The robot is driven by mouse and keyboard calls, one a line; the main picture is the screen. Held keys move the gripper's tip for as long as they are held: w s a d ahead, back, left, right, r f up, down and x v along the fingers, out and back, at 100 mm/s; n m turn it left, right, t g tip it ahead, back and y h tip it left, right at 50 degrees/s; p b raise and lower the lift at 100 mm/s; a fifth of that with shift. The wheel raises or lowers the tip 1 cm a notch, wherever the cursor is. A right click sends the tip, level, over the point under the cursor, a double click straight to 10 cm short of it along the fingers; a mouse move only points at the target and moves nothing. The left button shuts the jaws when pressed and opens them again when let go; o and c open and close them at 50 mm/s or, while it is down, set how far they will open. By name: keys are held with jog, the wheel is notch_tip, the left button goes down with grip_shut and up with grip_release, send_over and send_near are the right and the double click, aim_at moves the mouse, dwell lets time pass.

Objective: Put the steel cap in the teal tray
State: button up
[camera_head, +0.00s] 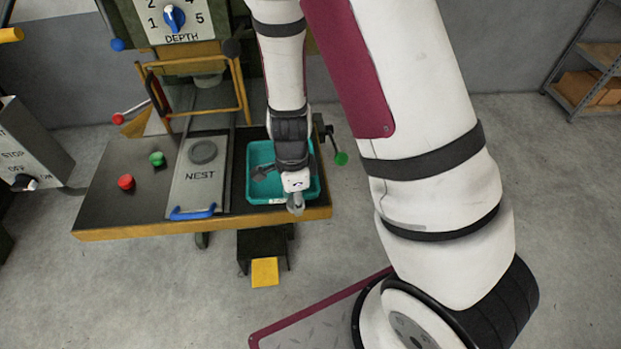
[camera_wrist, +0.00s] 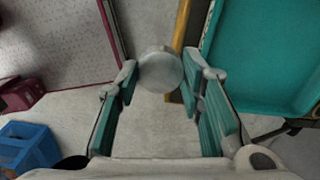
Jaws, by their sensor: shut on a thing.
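The steel cap (camera_wrist: 160,72) is a round, pale grey piece held between the fingertips of my gripper (camera_wrist: 168,78) in the wrist view. In the head view my gripper (camera_head: 295,203) hangs over the front edge of the teal tray (camera_head: 256,194), and the cap is hard to make out there. The tray is a shallow rectangular tray at the right end of the machine's table. In the wrist view the tray (camera_wrist: 262,88) lies to the right of the cap, with the cap outside its rim. My wrist hides part of the tray in the head view.
Left of the tray is a plate marked NEST (camera_head: 198,185) with a grey disc and a blue handle (camera_head: 192,213). Red (camera_head: 126,182) and green (camera_head: 157,158) buttons are farther left. A yellow pedal (camera_head: 265,272) is below the table. A lever with a green knob (camera_head: 341,159) is right of the tray.

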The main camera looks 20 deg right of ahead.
jog(key=shift+d+f, duration=0.1)
jog(key=shift+d, duration=0.2)
jog(key=w+d, duration=0.1)
jog(key=w, duration=0.4)
jog(key=w+d+f, duration=0.1)
jog(key=w+d, duration=0.1)
jog(key=w, duration=0.2)
jog(key=w+d, duration=0.1)
jog(key=w, duration=0.4)
jog(key=shift+w+d+f, duration=0.25)
jog(key=shift+w, duration=0.1)
jog(key=shift+f, duration=1.7)
jog(key=shift+f, duration=0.15)
jog(key=o, duration=1.2)
